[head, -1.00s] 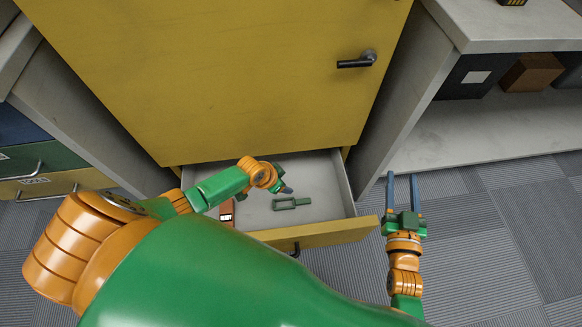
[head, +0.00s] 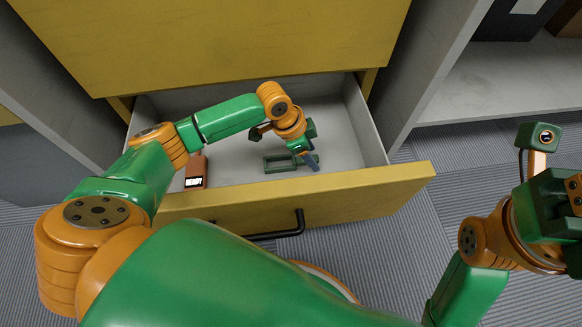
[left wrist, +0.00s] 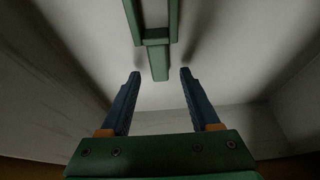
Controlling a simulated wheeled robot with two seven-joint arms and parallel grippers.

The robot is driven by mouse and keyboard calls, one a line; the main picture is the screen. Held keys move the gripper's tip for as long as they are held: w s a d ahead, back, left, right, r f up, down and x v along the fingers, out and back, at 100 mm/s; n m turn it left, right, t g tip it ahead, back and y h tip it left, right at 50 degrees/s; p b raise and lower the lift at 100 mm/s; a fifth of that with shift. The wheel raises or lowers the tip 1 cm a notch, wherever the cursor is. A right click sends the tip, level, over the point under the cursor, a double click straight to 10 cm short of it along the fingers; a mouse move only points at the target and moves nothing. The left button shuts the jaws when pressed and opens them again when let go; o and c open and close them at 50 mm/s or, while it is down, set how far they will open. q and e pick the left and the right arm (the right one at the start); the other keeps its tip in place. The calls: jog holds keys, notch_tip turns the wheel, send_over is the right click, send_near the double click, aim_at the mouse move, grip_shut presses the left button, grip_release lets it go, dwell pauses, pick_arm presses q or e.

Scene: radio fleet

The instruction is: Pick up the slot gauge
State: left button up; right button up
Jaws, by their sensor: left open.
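The slot gauge (head: 280,164), a green piece with a long open slot and a solid handle, lies flat in the open drawer (head: 375,192). My left gripper (head: 309,161) is open and empty over the gauge's handle end. In the left wrist view, the gauge (left wrist: 157,50) shows at the top, cut off by the edge. Its handle points toward the open left jaws (left wrist: 160,74) and lies between their lines, beyond the tips. My right gripper (head: 550,210) is at the right edge; its fingers are out of frame.
An orange-brown device with a small white display (head: 196,172) lies at the drawer's left. The yellow cabinet front (head: 230,45) rises behind. The drawer front has a dark handle (head: 290,228). The drawer floor right of the gauge is bare. A grey shelf unit (head: 480,85) stands right.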

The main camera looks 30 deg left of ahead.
pick_arm(q)
jog(key=shift+w+d+f, duration=0.1)
jog(key=shift+f, duration=0.25)
grip_shut()
